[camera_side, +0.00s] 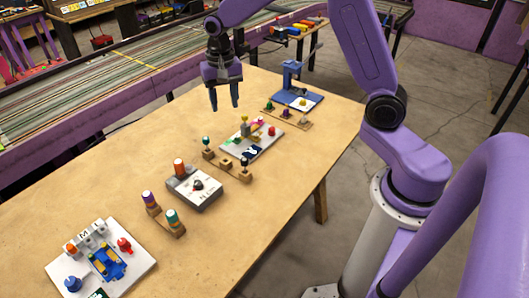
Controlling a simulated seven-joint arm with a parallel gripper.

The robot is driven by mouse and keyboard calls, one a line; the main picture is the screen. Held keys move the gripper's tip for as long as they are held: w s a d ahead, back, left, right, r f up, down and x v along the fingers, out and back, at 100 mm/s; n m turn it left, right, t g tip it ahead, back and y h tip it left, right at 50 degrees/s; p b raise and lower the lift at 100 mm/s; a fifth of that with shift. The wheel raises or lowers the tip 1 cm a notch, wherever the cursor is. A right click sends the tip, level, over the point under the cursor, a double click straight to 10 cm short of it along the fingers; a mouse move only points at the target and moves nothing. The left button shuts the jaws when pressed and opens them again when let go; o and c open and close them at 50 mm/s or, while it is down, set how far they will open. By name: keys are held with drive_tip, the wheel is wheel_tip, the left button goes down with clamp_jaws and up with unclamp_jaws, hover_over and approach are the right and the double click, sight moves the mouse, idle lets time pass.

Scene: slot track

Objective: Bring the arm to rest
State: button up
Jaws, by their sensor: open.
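My gripper (225,105) hangs in the air over the wooden table (110,200), near its back edge. Its two blue fingers point down and are apart, with nothing between them. It shows to the left of and above a light board (262,147) with several coloured pieces on it. No contact between the gripper and any object shows. My purple arm reaches in from the right.
A wooden rail with pegs (227,163), a grey box with an orange-topped post (200,189), and a white board with a blue part (140,262) stand along the table. A blue stand (293,82) is at the far end.

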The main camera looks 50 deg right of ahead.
drive_tip(key=s+a+r+n, duration=0.2)
drive_tip(key=s+a+n, duration=0.15)
drive_tip(key=s, duration=0.45)
drive_tip(key=s+a+r+n, duration=0.2)
drive_tip(key=s+a+n, duration=0.1)
drive_tip(key=s+n, duration=0.3)
drive_tip(key=s+d+n, duration=0.2)
drive_tip(key=s+n, duration=0.2)
drive_tip(key=s, duration=0.5)
drive_tip(key=s+d+n, duration=0.2)
drive_tip(key=s+n, duration=0.3)
drive_tip(key=s, duration=0.5)
drive_tip(key=shift+f, duration=0.25)
drive_tip(key=shift+d+n, duration=0.1)
drive_tip(key=shift+n, duration=0.15)
idle(0.6)
